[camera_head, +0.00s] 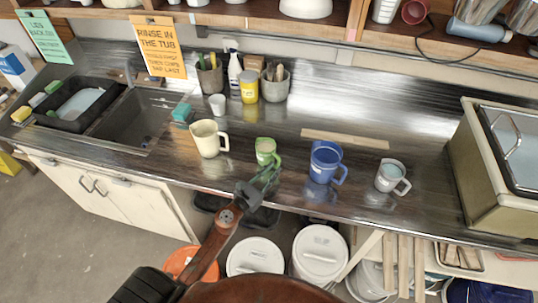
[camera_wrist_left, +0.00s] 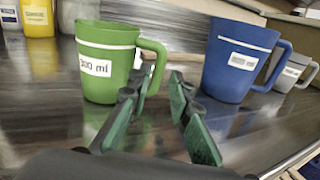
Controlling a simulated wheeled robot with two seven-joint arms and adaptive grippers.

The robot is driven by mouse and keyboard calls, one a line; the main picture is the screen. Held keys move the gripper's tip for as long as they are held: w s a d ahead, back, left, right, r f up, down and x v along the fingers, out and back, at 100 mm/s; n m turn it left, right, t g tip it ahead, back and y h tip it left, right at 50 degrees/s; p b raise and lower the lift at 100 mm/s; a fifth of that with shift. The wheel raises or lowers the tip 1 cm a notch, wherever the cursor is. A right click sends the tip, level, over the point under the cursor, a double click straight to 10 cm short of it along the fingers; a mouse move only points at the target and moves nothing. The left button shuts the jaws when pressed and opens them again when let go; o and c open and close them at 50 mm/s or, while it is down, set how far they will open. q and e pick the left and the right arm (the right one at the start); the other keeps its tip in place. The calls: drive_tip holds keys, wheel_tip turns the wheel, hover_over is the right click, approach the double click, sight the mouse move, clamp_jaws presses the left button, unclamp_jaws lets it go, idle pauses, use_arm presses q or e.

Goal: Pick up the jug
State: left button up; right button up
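A green jug (camera_head: 265,151) with a white band stands upright on the metal counter. In the left wrist view the green jug (camera_wrist_left: 107,62) shows a white label ending in "00 ml" and its handle on the right. My left gripper (camera_head: 265,176) is just in front of it. In the left wrist view its two green-padded fingers (camera_wrist_left: 155,90) are open, with the jug's handle ahead between their tips; I cannot tell whether they touch it. A blue jug (camera_head: 325,162), a cream jug (camera_head: 207,138) and a grey jug (camera_head: 391,177) also stand on the counter. My right gripper is not seen.
The blue jug (camera_wrist_left: 238,58) stands close to the right of the left gripper. Behind are a small white cup (camera_head: 217,104), a yellow jar (camera_head: 249,88) and tool pots. A sink (camera_head: 140,112) is at left, a large box (camera_head: 490,170) at right. Lidded buckets stand below the counter edge.

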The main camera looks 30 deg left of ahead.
sight(278, 166)
use_arm(q)
drive_tip(key=w, duration=0.3)
drive_tip(key=shift+d+r+p, duration=0.1)
drive_tip(key=shift+r+p, duration=0.2)
drive_tip(key=shift+w+d+f, duration=0.1)
drive_tip(key=shift+w+f, duration=0.05)
drive_tip(key=shift+w, duration=0.65)
drive_tip(key=c, duration=0.5)
clamp_jaws()
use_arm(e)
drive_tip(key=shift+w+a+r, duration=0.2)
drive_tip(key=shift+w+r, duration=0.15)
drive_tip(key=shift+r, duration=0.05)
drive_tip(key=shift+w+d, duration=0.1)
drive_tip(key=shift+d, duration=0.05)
